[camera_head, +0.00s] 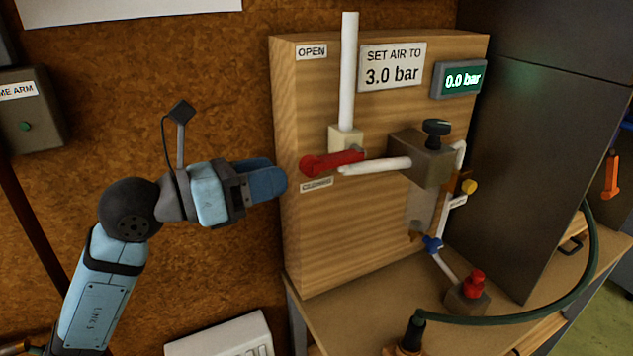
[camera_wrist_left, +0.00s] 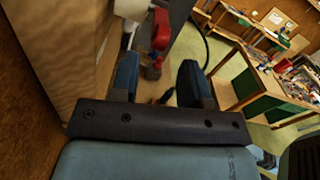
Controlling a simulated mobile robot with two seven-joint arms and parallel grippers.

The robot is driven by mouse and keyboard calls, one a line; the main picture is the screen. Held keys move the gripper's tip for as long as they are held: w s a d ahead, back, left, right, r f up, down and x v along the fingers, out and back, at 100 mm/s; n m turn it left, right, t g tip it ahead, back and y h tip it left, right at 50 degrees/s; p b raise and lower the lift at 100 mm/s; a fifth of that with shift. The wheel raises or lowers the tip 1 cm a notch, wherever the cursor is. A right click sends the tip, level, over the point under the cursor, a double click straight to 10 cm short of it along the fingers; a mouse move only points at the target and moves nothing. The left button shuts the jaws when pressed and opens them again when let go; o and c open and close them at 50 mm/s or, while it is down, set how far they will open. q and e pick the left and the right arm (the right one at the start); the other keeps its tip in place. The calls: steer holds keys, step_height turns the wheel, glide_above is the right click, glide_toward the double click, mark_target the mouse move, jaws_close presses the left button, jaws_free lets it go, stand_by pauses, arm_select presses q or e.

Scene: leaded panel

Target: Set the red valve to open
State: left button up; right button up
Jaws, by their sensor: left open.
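The red valve handle (camera_head: 330,162) is on the front of the wooden panel (camera_head: 300,240), joined to a white valve body (camera_head: 346,140) under a vertical white pipe. The handle lies nearly level and points left, just above a small lower label (camera_head: 316,184) that looks like CLOSED. An OPEN label (camera_head: 311,52) is at the panel's top left. My left gripper (camera_head: 284,180) is just left of the handle, apart from it. In the left wrist view the red handle (camera_wrist_left: 161,30) shows beyond the open, empty fingers (camera_wrist_left: 158,80). My right gripper is not in view.
A grey regulator with a black knob (camera_head: 436,128) sits right of the valve. A display (camera_head: 459,79) reads 0.0 bar. A red button (camera_head: 473,284) and a green hose (camera_head: 520,316) are on the bench below. A dark cabinet (camera_head: 540,130) stands at right.

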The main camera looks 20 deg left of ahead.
mark_target(317, 160)
arm_select(q)
steer(key=p+x, duration=0.1)
steer(key=x, duration=0.5)
steer(key=shift+w+d+r, duration=0.1)
steer(key=shift+w+d, duration=0.1)
steer(key=shift+d, duration=0.05)
steer(key=shift+w+d, duration=0.45)
steer(key=shift+w, duration=0.05)
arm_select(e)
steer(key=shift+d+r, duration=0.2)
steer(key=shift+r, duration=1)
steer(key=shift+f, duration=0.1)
arm_select(q)
steer(key=shift+c, duration=0.6)
jaws_close()
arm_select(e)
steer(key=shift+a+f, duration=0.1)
